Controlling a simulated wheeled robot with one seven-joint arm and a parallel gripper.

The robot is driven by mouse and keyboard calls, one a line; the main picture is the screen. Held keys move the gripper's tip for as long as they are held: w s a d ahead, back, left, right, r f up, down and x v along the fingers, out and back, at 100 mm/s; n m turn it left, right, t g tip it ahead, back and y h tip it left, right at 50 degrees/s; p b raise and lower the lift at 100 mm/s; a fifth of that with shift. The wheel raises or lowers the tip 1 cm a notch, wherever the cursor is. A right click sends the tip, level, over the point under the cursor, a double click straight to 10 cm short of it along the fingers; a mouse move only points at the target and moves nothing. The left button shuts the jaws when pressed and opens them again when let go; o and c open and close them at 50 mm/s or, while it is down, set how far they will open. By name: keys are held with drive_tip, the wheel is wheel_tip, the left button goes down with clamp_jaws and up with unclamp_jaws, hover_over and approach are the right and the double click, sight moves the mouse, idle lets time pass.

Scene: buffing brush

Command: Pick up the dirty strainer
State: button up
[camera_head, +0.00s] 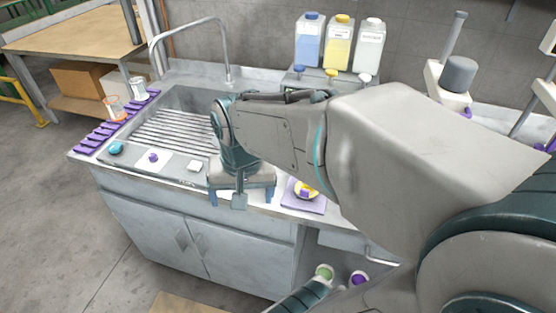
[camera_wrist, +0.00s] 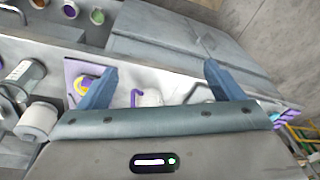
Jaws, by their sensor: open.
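I cannot surely tell which thing is the dirty strainer. A small clear, orange-edged vessel (camera_head: 114,106) stands on the purple ribbed mat (camera_head: 97,137) left of the sink; it may be the strainer. My gripper (camera_head: 241,196) is over the counter's front edge, right of the sink and well apart from that vessel. In the wrist view my gripper (camera_wrist: 161,69) has its two blue fingers wide apart with nothing held between them. A small purple pad (camera_head: 318,206) with a yellow and purple round item (camera_head: 304,190) lies to its right.
The sink (camera_head: 165,135) has a tall curved faucet (camera_head: 228,55). A white cup (camera_head: 138,88) stands behind the vessel. Blue, yellow and white bottles (camera_head: 340,45) stand at the back. Open floor lies left.

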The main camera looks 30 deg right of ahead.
drive_tip(key=w+d+m+g+p, duration=0.25)
drive_tip(key=w+d+m, duration=0.25)
drive_tip(key=d+m, duration=0.45)
drive_tip(key=m+g+h+p, duration=0.2)
drive_tip(key=m+g+h, duration=0.1)
drive_tip(key=m, duration=1.1)
approach(311, 189)
drive_tip(key=p+x, duration=0.2)
drive_tip(key=x, duration=0.5)
drive_tip(key=shift+f, duration=0.3)
drive_tip(key=c, duration=1.1)
